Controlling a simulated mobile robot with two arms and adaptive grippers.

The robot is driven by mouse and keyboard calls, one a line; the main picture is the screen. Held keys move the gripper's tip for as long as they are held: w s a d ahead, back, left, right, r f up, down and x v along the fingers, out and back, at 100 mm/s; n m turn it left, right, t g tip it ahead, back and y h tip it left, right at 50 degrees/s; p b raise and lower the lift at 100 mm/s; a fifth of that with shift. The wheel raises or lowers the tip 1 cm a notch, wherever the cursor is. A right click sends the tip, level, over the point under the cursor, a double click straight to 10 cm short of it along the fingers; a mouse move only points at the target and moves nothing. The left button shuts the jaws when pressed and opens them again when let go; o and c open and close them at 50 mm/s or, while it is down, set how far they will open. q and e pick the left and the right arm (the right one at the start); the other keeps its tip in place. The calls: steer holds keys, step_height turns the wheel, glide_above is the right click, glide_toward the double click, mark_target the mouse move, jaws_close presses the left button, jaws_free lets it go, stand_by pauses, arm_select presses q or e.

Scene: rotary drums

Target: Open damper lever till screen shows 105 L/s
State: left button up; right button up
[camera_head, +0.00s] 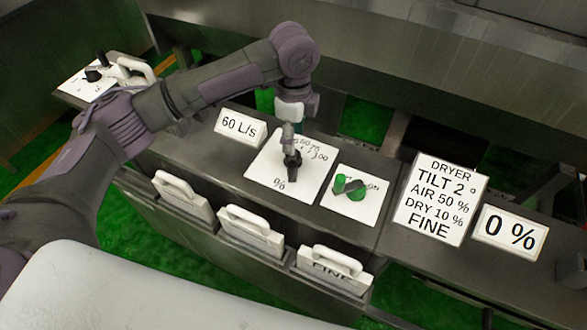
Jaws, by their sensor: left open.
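The screen (238,126) reads 60 L/s and stands on the grey console. To its right is a white dial plate (264,178) with 0 % at its front edge and higher percent marks at its back. My left gripper (291,158) points down over the middle of this plate and is open. The dark lever there is largely hidden by the gripper or blends with its fingers, so I cannot tell its exact angle or whether the fingers touch it. My right gripper is out of view.
A white plate with a green and dark switch (355,187) lies right of the dial. A dryer sign (439,200) and a 0 % screen (509,233) stand further right. Another panel (92,78) sits at far left.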

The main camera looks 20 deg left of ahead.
mark_target(293, 171)
arm_select(q)
step_height(293, 171, down, 13)
steer(key=shift+f+p, duration=0.1)
steer(key=shift+p, duration=0.9)
jaws_close()
